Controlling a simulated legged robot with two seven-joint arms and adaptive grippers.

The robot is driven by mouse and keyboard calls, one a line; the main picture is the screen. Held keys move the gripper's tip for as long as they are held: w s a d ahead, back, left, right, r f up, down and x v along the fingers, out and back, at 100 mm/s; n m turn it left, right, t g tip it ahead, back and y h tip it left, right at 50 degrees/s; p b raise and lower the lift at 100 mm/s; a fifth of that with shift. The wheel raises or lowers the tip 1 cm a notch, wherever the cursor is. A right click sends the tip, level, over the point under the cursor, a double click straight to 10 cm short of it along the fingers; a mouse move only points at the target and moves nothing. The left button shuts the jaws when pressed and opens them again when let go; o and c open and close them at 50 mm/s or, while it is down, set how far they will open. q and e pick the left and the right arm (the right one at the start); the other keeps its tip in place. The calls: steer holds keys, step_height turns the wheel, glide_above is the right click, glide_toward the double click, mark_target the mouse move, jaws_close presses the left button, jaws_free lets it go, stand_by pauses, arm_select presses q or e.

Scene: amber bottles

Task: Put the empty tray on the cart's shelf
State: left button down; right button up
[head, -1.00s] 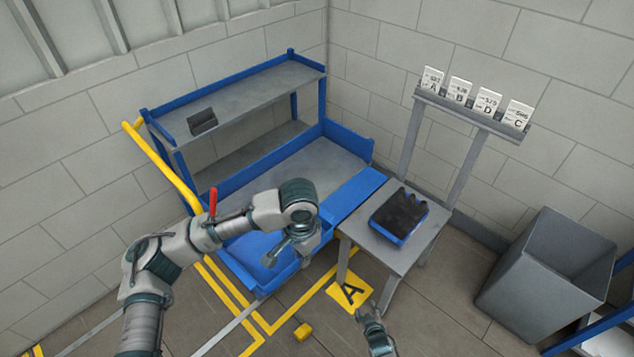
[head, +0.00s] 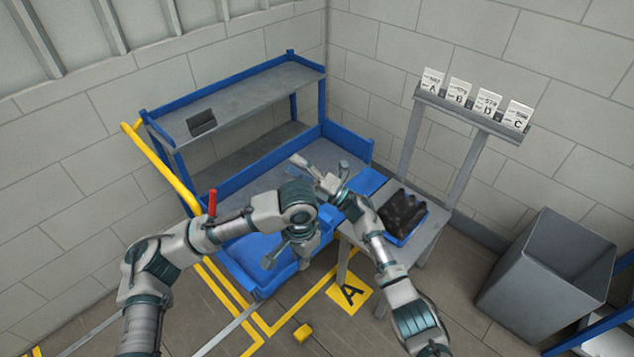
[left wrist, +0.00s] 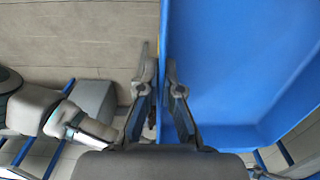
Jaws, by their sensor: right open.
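The empty blue tray (head: 245,262) is at the near side of the blue-framed cart, below my left forearm. My left gripper (head: 287,257) points down at its right part, and my arm hides some of the tray. In the left wrist view the tray (left wrist: 235,60) fills the right side with a bare interior. My left gripper (left wrist: 161,80) has its fingers close on both sides of the tray's wall. The cart's upper shelf (head: 250,92) is mostly bare. My right gripper (head: 300,166) is open and empty, above the cart's grey deck (head: 265,182).
A small dark box (head: 202,122) sits on the shelf's left part. A blue tray of dark bottles (head: 403,215) stands on a grey table (head: 432,232) right of the cart. Label cards (head: 475,95) stand above it. A grey bin (head: 545,270) is at right.

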steer(key=s+a+r+n+g+h, duration=0.2)
steer(key=s+n+g+h, duration=0.25)
steer(key=s+n, duration=0.2)
steer(key=s+a+r+n+g+h, duration=0.3)
steer(key=s+n+g+h, duration=0.15)
steer(key=n+g, duration=0.2)
arm_select(q)
steer(key=shift+s, duration=0.1)
arm_select(e)
steer(key=d+t+h, duration=0.1)
steer(key=d+h, duration=0.2)
steer(key=d+f+t+h, duration=0.1)
steer(key=d+t+h, duration=0.1)
steer(key=d+h, duration=0.1)
steer(key=w+d+t+h, duration=0.1)
steer(key=d+t+h, duration=0.1)
steer(key=d+h, duration=0.2)
steer(key=shift+w+d+f+m, duration=0.1)
steer(key=shift+d+f+m, duration=0.2)
steer(key=shift+d, duration=0.3)
steer(key=x, duration=1.1)
steer(key=shift+w+a+f, duration=0.1)
steer(key=shift+a, duration=0.05)
